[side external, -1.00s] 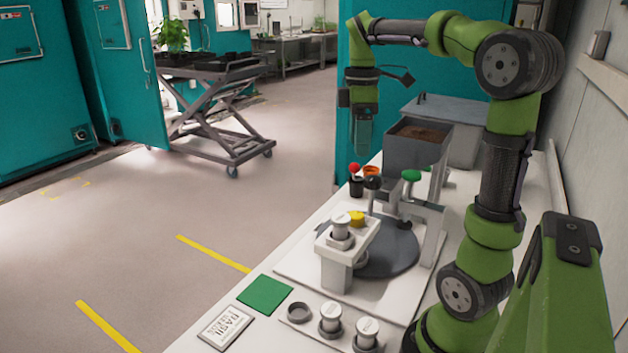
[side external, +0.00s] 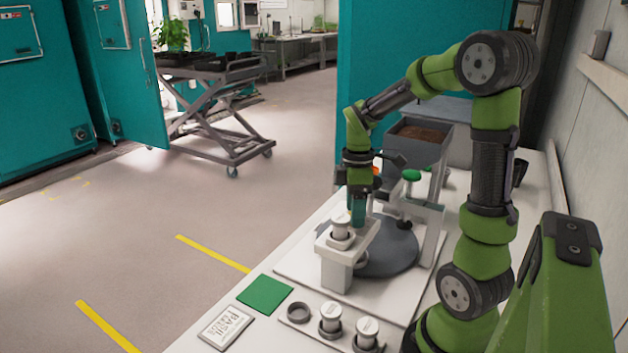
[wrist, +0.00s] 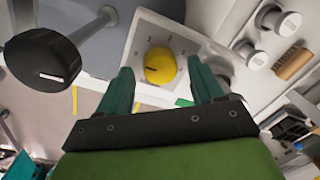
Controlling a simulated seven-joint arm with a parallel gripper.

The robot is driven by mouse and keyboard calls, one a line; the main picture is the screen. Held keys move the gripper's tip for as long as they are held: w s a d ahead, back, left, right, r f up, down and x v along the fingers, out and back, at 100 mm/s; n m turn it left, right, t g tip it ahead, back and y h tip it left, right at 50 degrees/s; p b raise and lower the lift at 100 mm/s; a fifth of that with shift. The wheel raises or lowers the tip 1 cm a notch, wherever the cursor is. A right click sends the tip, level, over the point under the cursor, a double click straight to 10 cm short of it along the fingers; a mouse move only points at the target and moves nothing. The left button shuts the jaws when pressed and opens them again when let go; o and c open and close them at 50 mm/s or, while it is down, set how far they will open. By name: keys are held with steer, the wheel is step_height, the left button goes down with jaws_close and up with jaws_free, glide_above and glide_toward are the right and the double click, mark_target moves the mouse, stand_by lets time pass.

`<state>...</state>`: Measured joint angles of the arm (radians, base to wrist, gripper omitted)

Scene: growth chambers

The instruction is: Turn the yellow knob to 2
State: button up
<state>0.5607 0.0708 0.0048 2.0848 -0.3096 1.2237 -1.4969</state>
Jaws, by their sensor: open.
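The yellow knob (wrist: 160,66) is round, with a dark pointer line toward the left in the wrist view. In the side view my gripper (side external: 358,212) points down over the white stand (side external: 336,272) and hides most or all of the knob. I cannot tell whether the fingertips are level with the knob.
A black knob (wrist: 42,60) stands left of my gripper in the wrist view. White-capped cylinders (side external: 331,318) stand at the bench front, near a green square (side external: 265,294) and a label card (side external: 225,327). A green knob (side external: 411,175) and soil bin (side external: 418,155) are behind.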

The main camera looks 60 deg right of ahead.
steer(key=shift+f, duration=0.3)
steer(key=c, duration=1.1)
steer(key=shift+o, duration=0.2)
